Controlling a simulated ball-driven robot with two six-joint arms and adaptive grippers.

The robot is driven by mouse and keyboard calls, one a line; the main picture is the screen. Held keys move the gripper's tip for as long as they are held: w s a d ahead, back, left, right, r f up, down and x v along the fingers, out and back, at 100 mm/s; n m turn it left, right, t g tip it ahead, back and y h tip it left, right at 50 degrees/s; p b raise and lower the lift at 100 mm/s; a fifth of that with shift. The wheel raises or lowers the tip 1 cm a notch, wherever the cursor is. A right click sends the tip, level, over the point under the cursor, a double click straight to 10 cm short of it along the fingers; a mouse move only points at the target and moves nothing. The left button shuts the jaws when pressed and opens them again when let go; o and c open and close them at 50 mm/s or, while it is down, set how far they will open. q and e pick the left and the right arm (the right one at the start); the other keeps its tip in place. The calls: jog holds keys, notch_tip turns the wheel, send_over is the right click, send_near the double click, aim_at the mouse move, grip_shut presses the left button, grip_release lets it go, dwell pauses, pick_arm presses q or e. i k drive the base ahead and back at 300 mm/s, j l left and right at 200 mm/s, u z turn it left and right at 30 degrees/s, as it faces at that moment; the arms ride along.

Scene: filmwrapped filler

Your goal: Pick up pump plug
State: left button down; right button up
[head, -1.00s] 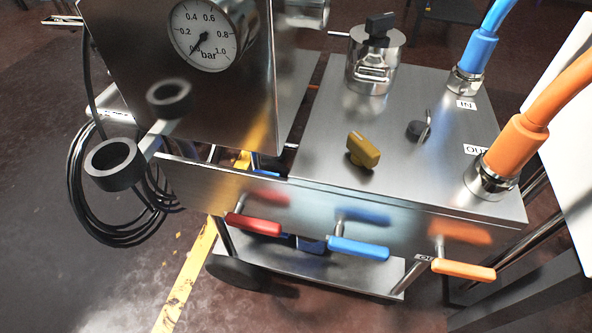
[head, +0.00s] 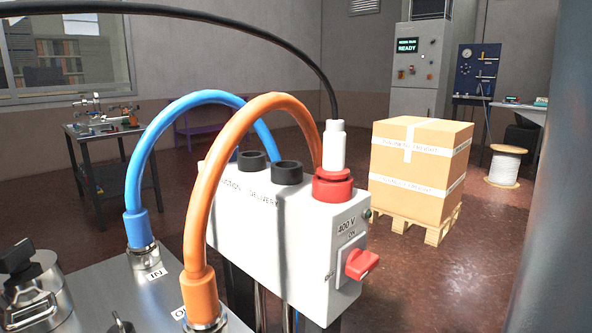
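A white plug (head: 334,148) stands upright on the red round socket (head: 333,188) on top of a white box (head: 285,240). It appears seated there, but how deep it sits is hidden. A black cable (head: 262,38) arcs from the upper left down to the plug's top. The box front has a "400 V" label and a red rotary switch (head: 361,264). Neither gripper shows in the head view.
Blue (head: 137,185) and orange (head: 197,215) hoses arch from the metal pump top towards the box, in front of and beside the plug. Two black ports (head: 287,172) sit left of the socket. A carton (head: 418,165) on a pallet stands behind, right. A grey column fills the right edge.

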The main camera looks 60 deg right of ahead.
aim_at(333, 169)
jog(key=l+z, duration=0.15)
jog(key=z, duration=1.7)
jog(key=l, duration=0.35)
jog(key=i+l, duration=0.15)
jog(key=l, duration=0.15)
jog(key=l+u, duration=0.25)
jog(key=u, duration=0.2)
jog(key=l+u, duration=0.25)
jog(key=u, duration=0.15)
jog(key=l+u, duration=0.3)
jog(key=u, duration=0.15)
